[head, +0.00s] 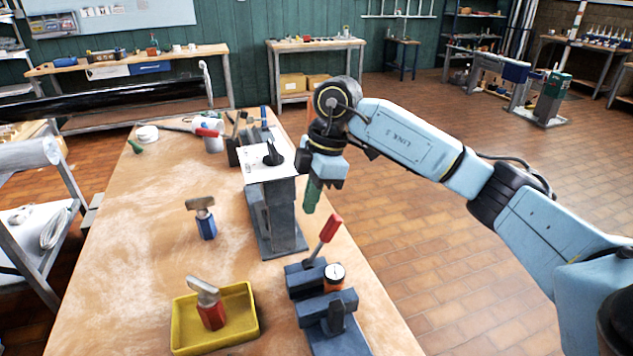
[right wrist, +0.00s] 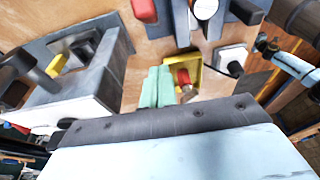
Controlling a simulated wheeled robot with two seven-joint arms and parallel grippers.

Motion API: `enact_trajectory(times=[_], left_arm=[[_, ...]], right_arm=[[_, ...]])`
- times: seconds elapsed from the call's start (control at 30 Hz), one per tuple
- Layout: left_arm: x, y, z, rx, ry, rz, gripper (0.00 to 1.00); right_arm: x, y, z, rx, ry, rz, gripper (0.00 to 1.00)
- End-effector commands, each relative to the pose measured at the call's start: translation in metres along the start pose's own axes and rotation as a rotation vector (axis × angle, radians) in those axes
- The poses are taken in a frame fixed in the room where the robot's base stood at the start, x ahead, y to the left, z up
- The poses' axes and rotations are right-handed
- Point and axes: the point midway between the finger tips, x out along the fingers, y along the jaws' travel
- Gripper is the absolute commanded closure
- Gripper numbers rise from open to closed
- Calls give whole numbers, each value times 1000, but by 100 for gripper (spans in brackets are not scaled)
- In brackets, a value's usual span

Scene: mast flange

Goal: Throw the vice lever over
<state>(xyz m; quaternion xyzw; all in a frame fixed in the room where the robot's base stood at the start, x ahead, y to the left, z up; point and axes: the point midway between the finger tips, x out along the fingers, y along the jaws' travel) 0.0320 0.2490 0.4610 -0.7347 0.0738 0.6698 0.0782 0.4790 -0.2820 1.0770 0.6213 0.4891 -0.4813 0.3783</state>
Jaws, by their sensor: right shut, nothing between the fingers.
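The dark grey vice (head: 325,312) stands at the near right edge of the workbench. Its lever (head: 330,228) has a red grip on a thin rod and leans up and to the right from the vice's far end. A round orange part with a dark-rimmed white face (head: 334,274) sits between the vice's blocks. My right gripper (head: 312,196), with green fingers, is shut and empty, above and beyond the lever, apart from it. In the right wrist view the green fingers (right wrist: 157,87) are together, and the red lever grip (right wrist: 145,10) shows at the top edge. My left gripper is not seen.
A grey stand with a white top plate (head: 258,167) rises just left of my right gripper. A yellow tray (head: 178,325) holds a red-handled tool (head: 210,310). A blue-handled tool (head: 205,224) stands on the bench (head: 130,250). The bench's left middle is clear.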

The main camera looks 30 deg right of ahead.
Motion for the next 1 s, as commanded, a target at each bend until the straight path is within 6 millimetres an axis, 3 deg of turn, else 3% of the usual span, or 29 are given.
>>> enact_trajectory(times=[0.17, 0.3, 0.5, 1.0], left_arm=[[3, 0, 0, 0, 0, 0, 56], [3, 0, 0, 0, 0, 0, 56], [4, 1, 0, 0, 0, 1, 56], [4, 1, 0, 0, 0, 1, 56]], right_arm=[[39, -1, 0, -2, 1, -4, 100], [42, 0, 23, 3, 0, 1, 100], [46, 0, 37, 0, 2, 0, 100], [47, 2, 36, -9, 27, -2, 100]])
